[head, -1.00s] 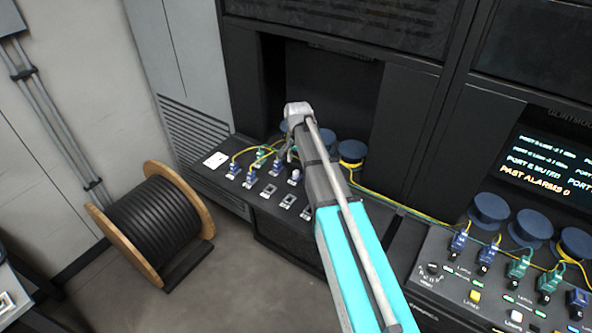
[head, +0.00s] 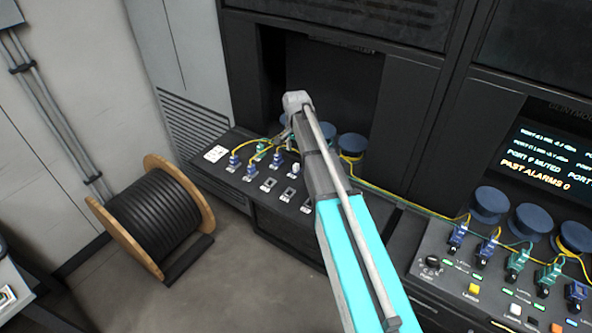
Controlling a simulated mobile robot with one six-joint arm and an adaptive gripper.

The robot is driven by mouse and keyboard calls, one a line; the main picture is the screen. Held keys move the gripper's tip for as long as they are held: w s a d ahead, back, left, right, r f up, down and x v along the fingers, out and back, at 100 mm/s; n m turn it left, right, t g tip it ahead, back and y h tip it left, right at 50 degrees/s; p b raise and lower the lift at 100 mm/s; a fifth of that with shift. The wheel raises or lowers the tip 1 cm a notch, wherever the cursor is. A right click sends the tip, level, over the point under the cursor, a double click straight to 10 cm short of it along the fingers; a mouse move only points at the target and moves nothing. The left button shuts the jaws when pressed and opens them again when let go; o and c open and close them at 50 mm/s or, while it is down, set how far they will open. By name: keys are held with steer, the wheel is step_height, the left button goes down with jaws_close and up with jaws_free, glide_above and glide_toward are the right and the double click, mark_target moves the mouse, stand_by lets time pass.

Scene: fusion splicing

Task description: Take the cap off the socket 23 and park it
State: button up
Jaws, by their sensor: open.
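A small white cap (head: 295,170) stands upright on the sloped black socket panel (head: 237,185), in the row with the blue plugs. The socket numbers are too small to read, so I cannot tell which socket is 23. My gripper (head: 284,142) is open, small and partly hidden by my own wrist. It is above and behind the white cap in the picture, apart from it. No cap shows between its fingers.
Blue plugs (head: 250,170) with yellow cables stand left of the cap. Several empty sockets (head: 268,185) lie in front. Dark blue round spools (head: 352,145) stand behind. A cable reel (head: 155,218) is on the floor, and a second panel (head: 440,285) is at right.

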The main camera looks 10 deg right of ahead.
mark_target(296, 165)
steer(key=shift+f+b, duration=3.75)
steer(key=shift+f, duration=0.25)
jaws_close()
steer(key=shift+r, duration=0.2)
steer(key=shift+r+p, duration=2.8)
steer(key=shift+p, duration=0.15)
steer(key=shift+r, duration=0.1)
steer(key=shift+r+p, duration=0.7)
steer(key=shift+p, duration=0.1)
